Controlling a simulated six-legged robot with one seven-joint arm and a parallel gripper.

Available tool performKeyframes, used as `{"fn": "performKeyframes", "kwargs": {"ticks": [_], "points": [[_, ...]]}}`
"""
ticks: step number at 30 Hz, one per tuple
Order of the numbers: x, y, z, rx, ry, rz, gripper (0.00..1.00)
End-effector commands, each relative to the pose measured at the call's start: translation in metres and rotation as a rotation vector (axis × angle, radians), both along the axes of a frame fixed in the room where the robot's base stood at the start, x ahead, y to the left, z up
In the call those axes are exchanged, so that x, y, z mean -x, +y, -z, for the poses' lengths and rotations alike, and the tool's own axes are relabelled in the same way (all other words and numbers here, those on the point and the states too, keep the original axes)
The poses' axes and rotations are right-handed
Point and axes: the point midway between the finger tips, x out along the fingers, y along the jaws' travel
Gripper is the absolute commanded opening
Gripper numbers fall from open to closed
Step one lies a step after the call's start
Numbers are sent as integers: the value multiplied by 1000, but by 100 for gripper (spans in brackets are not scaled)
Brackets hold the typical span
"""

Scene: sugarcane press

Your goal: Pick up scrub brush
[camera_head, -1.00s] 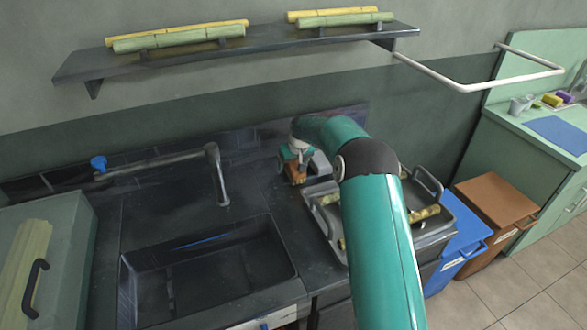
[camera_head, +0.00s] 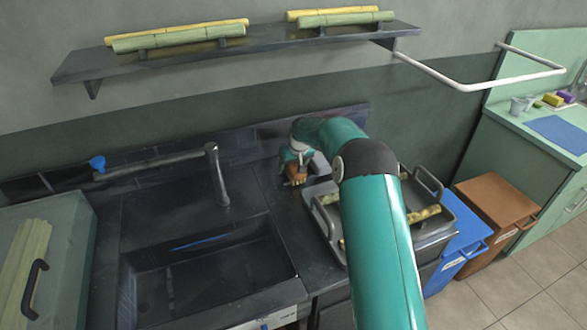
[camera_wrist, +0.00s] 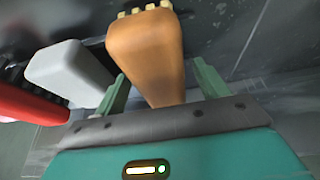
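The scrub brush (camera_wrist: 148,50) has an orange-brown body with pale bristle tufts at its far end in the wrist view. It lies between the two green fingers of my gripper (camera_wrist: 162,82), its narrower end reaching toward the palm. The fingers are apart, and a gap shows between the brush and the right finger. In the head view, my gripper (camera_head: 291,160) is low over the counter behind the tray, with the brush (camera_head: 297,176) showing just below it. Part of the brush is hidden there by my gripper.
A grey block-like object (camera_wrist: 68,72) and a red object (camera_wrist: 30,103) lie close left of my gripper in the wrist view. A tray (camera_head: 437,222) with cane pieces stands to the right, a sink (camera_head: 210,275) and faucet (camera_head: 217,175) to the left. A shelf (camera_head: 260,47) hangs above.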

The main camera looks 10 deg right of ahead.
Motion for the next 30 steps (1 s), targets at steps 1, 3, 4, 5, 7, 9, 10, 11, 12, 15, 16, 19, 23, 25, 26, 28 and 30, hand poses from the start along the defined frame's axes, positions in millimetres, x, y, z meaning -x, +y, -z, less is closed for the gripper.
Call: {"fn": "performKeyframes", "kwargs": {"ticks": [1, 3, 4, 5, 7, 9, 10, 11, 12, 15, 16, 19, 23, 25, 26, 28, 30], "points": [[0, 0, 0, 0, 0, 0, 63], [0, 0, 0, 0, 0, 0, 49], [0, 0, 0, 0, 0, 0, 43], [0, 0, 0, 0, 0, 0, 37], [0, 0, 0, 0, 0, 0, 24], [0, 0, 0, 0, -1, 0, 22], [0, 0, 0, 0, -1, 0, 22], [0, 0, 0, 0, 0, 0, 22], [0, 0, 0, 0, 0, 0, 22], [0, 0, -1, 0, -1, 0, 22], [0, 0, -2, 0, -1, 0, 22], [0, 0, -6, 0, -1, 0, 22], [-1, 0, -20, 0, -3, 0, 22], [-1, 0, -31, 0, -3, -1, 22], [-1, 0, -36, -1, -3, 0, 22], [6, -2, -45, 0, -2, 0, 22], [13, -4, -55, 1, -2, 0, 22]]}}
